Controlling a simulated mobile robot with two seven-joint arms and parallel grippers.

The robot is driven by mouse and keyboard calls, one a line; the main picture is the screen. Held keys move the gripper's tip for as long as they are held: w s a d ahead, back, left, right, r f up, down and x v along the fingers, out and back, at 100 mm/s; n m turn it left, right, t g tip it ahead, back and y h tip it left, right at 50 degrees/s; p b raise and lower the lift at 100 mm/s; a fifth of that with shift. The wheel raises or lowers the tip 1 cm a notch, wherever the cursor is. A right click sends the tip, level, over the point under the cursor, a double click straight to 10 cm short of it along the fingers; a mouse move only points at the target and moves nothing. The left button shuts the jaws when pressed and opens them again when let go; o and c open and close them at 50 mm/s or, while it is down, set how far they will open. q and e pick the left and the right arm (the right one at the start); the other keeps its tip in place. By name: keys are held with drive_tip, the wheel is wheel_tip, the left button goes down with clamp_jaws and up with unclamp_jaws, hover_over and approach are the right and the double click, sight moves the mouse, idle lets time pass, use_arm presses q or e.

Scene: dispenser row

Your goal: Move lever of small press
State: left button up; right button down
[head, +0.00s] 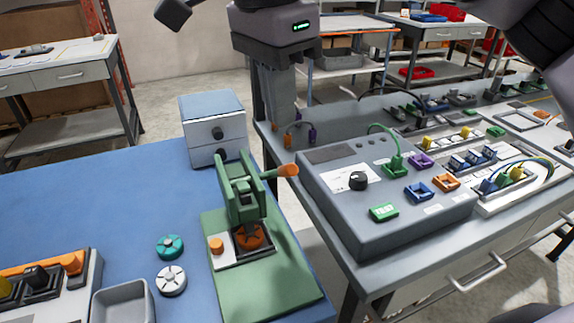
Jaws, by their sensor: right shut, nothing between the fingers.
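The small green press (241,200) stands upright on a green base plate (265,285) on the blue-topped table. Its lever (287,170) sticks out to the right from the press head and ends in an orange knob. An orange round piece (248,238) sits under the press head, partly hidden by it. My right gripper (277,125) points down, shut and empty, above and behind the lever knob in the picture. It appears apart from the lever. My left gripper is not in view.
A grey two-part box (213,130) stands behind the press. Teal (169,247) and white (172,280) round pieces lie left of it, near a grey tray (123,303). A grey control panel (340,205) stands on the right bench. Open blue tabletop lies at left.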

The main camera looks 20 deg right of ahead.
sight(286, 165)
drive_tip(key=f+b, duration=0.6)
drive_tip(key=shift+d+f, duration=0.1)
drive_tip(key=shift+d, duration=0.15)
drive_tip(key=shift+w+f, duration=0.1)
drive_tip(key=shift+f, duration=0.2)
drive_tip(key=shift+f+b, duration=0.15)
drive_tip(key=shift+b, duration=0.25)
